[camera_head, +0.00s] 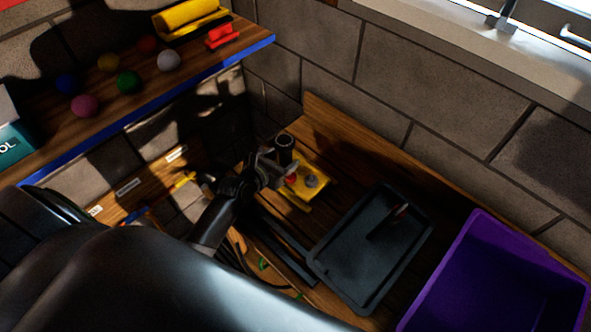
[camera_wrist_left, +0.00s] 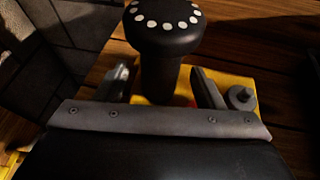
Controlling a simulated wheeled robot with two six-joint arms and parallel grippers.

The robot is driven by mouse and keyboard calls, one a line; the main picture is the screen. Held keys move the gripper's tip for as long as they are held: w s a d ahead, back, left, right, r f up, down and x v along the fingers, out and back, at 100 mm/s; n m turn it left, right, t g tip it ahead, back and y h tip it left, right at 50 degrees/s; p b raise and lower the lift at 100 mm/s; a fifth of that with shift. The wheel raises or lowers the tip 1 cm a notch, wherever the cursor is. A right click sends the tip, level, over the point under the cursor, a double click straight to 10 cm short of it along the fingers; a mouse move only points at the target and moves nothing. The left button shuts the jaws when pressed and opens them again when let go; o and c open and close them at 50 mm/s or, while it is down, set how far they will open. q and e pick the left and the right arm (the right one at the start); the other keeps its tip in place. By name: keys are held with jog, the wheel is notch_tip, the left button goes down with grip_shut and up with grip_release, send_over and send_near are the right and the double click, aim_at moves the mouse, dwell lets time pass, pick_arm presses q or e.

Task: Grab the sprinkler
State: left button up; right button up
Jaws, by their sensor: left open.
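The sprinkler (camera_wrist_left: 165,30) has a round black head with a ring of white dots on a black neck. It stands on a yellow base (camera_head: 316,172) on the wooden bench, and its dark top (camera_head: 284,142) shows in the head view. My left gripper (camera_head: 281,168) is at the sprinkler. In the left wrist view its fingers (camera_wrist_left: 162,84) are open, one on each side of the black neck, below the head. Gaps show between fingers and neck. The lower neck is partly hidden. My right gripper is not in view.
A black tray (camera_head: 345,270) and a purple bin (camera_head: 490,285) stand to the right on the bench. A blue-edged shelf (camera_head: 190,85) with several coloured balls is at upper left. A block wall (camera_head: 400,85) runs behind. Dark bars lie near my left arm.

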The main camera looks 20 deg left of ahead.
pick_arm(q)
jog(key=shift+x, duration=0.9)
jog(key=shift+r, duration=0.1)
jog(key=c, duration=1.3)
